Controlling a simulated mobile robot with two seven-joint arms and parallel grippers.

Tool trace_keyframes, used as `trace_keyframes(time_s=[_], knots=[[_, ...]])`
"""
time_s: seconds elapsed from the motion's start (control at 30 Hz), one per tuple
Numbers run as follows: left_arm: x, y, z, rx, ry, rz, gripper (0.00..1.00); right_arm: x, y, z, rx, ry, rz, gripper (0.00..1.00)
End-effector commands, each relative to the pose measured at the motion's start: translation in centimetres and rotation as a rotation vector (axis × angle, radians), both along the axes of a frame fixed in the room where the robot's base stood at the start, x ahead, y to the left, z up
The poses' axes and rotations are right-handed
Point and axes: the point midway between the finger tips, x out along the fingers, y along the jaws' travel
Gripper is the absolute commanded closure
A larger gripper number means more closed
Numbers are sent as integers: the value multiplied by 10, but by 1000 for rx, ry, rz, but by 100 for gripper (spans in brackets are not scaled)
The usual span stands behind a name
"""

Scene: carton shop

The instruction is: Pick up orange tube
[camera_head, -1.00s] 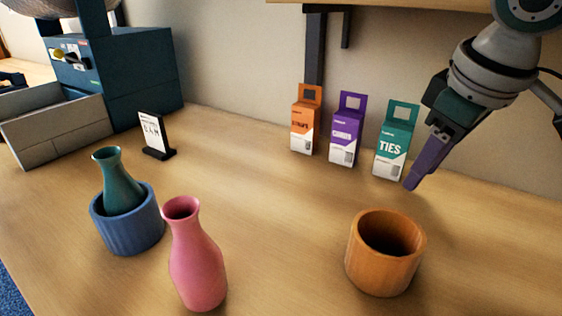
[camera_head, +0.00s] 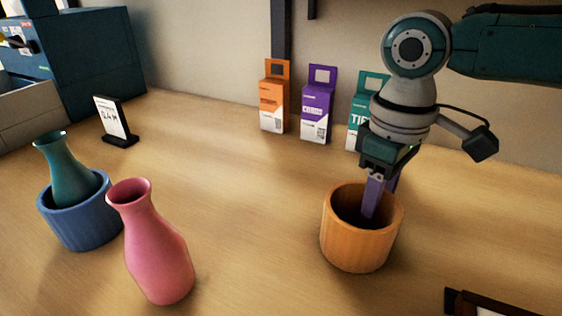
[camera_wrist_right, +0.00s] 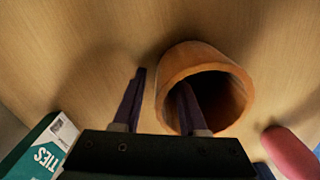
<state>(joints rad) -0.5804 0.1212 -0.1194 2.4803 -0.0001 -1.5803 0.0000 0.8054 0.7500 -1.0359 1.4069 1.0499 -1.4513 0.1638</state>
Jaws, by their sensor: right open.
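The orange tube (camera_head: 358,246) stands upright on the table at the right of the head view, with its dark opening facing up. It also shows in the right wrist view (camera_wrist_right: 172,68). My right gripper (camera_head: 380,203) points down at the tube's rim with its purple fingers apart and nothing clamped. In the right wrist view the gripper (camera_wrist_right: 161,78) has one finger over or in the opening and the other outside the wall. Whether either finger touches the wall I cannot tell. My left gripper is not in view.
A pink vase (camera_head: 157,250) and a blue pot (camera_head: 80,222) holding a teal vase (camera_head: 68,168) stand to the left. Orange (camera_head: 273,100), purple (camera_head: 316,108) and teal (camera_head: 354,130) cartons stand behind. A dark-framed object (camera_head: 490,303) lies at lower right. The table between vase and tube is clear.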

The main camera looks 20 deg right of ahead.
Motion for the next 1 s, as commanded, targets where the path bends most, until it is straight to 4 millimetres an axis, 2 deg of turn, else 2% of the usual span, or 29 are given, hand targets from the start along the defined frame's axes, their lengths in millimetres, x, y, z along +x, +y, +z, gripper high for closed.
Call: trace_keyframes(time_s=[0.23,0.6,1.0], knots=[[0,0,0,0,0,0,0,0,0,-1,0,-1,1,60],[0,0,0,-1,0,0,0,0,0,-1,-1,-1,1,100],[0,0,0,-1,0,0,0,0,0,-1,0,-2,1,100]])
